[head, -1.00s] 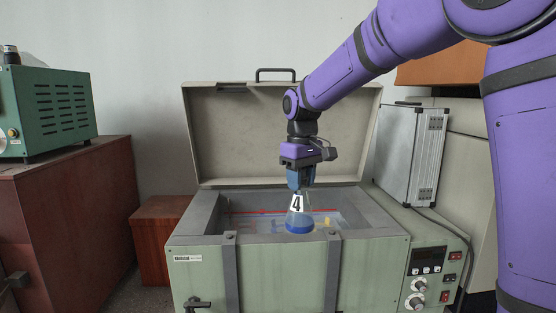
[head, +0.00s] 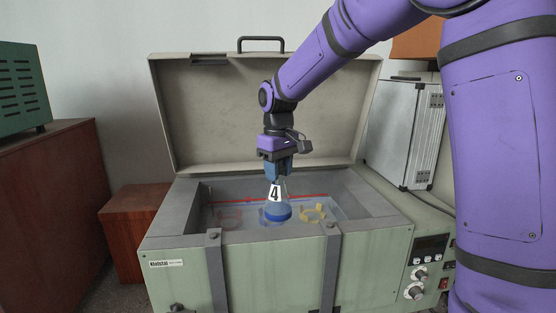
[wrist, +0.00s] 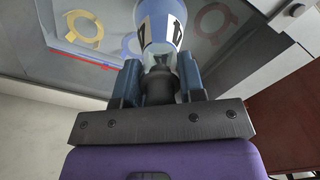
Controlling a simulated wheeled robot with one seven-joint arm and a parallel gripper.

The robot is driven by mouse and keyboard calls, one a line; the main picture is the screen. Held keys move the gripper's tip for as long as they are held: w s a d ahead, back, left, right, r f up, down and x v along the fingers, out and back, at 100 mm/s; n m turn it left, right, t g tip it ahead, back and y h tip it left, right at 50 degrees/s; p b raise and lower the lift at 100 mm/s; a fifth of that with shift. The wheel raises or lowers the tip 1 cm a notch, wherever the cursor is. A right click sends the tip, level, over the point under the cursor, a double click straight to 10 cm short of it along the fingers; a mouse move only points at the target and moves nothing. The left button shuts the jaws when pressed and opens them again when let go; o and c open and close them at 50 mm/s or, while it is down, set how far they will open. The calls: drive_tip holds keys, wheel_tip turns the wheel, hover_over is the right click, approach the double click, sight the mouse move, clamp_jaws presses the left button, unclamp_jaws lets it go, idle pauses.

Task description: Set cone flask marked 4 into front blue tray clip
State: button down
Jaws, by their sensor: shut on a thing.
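The cone flask marked 4 (head: 278,210) holds blue liquid and bears a white label with a black 4. My gripper (head: 278,177) is shut on its neck and holds it upright inside the open green bath box. The wrist view shows the flask (wrist: 161,25) between the gripper fingers (wrist: 159,84). A blue clip (wrist: 131,43) shows partly beside the flask in the wrist view; the flask hides much of that area. I cannot tell whether the flask's base touches anything. The tray floor lies under and around it.
A yellow clip (head: 314,212) lies right of the flask and a red clip (head: 230,217) left of it. The box's grey rim (head: 375,204) surrounds the well, and its raised lid (head: 265,115) stands behind my arm. A silver case (head: 398,133) stands at right.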

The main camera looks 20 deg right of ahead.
sight(278, 195)
drive_tip(key=shift+f, duration=5.2)
drive_tip(key=shift+c, duration=0.4)
unclamp_jaws()
drive_tip(key=shift+r, duration=4.5)
drive_tip(key=shift+s, duration=0.15)
